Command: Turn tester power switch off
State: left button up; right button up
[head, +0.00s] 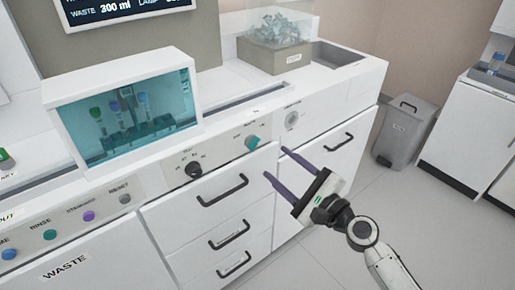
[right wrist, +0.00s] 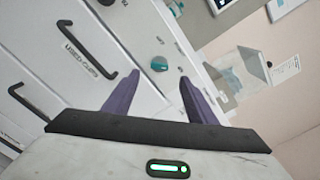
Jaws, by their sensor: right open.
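The teal knob (head: 252,142) sits on the white front panel, right of the black knob, with small lettering around it that I cannot read for certain. It also shows in the right wrist view (right wrist: 159,64), ahead of and between the two fingers. My right gripper (head: 276,164) is open and empty, its purple fingers apart, in front of the panel near the drawer tops. The fingers also show in the right wrist view (right wrist: 154,88), and they do not appear to touch the knob. My left gripper is not in view.
A black knob (head: 193,169) and a round grey dial (head: 291,119) are on the same panel. Drawers with black handles (head: 223,188) lie below. A glass-fronted case (head: 124,110) with tubes stands on the counter. A grey bin (head: 405,130) stands on the floor at right.

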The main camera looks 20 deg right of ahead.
aim_at(255, 145)
jog(key=x, duration=1)
jog(key=c, duration=1.1)
